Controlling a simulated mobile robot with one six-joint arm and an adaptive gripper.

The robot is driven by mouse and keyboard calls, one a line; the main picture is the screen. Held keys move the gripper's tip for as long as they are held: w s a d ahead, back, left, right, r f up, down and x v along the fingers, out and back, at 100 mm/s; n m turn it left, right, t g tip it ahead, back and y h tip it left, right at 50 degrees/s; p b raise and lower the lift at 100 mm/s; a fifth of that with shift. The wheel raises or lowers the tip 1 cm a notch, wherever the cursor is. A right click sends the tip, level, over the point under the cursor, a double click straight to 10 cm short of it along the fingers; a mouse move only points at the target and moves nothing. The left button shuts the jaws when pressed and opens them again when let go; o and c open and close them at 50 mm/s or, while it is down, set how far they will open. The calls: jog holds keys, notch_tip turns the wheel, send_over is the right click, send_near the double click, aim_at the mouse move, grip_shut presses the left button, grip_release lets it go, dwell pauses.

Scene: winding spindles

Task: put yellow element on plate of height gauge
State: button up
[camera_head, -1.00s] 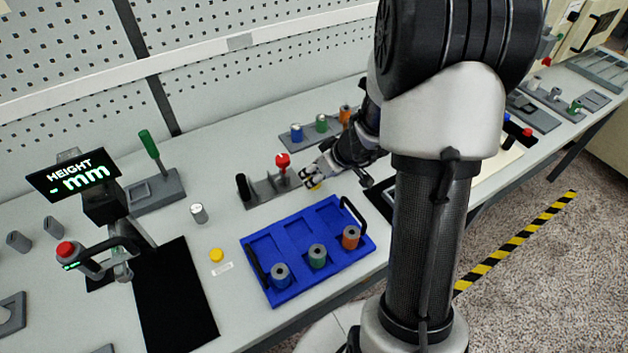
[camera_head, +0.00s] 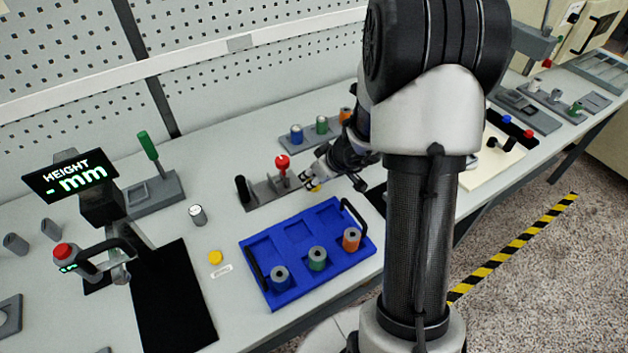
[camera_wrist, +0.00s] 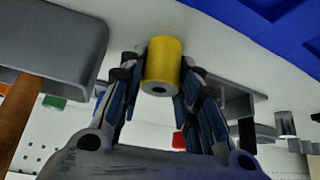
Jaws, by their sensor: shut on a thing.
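My gripper (camera_head: 316,184) is over the table behind the blue tray, close to the stand with the red knob. In the wrist view my gripper (camera_wrist: 162,95) is shut on a yellow cylinder (camera_wrist: 164,60) with a hole in its end face. The head view shows only a small bit of yellow at the fingertips. The height gauge (camera_head: 100,205) stands at the left, with a lit display (camera_head: 72,178) reading "HEIGHT - mm" and a red button (camera_head: 62,250). Its plate is largely hidden by the gauge's own handle and arm.
A yellow disc (camera_head: 215,257), a grey cylinder (camera_head: 198,215) and a black mat (camera_head: 170,310) lie between tray and gauge. A grey stand with a red knob (camera_head: 282,161) is beside my gripper.

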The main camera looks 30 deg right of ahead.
jog(key=c, duration=0.4)
notch_tip(320, 180, up, 28)
jog(key=p, duration=1.2)
jog(key=shift+p, duration=0.3)
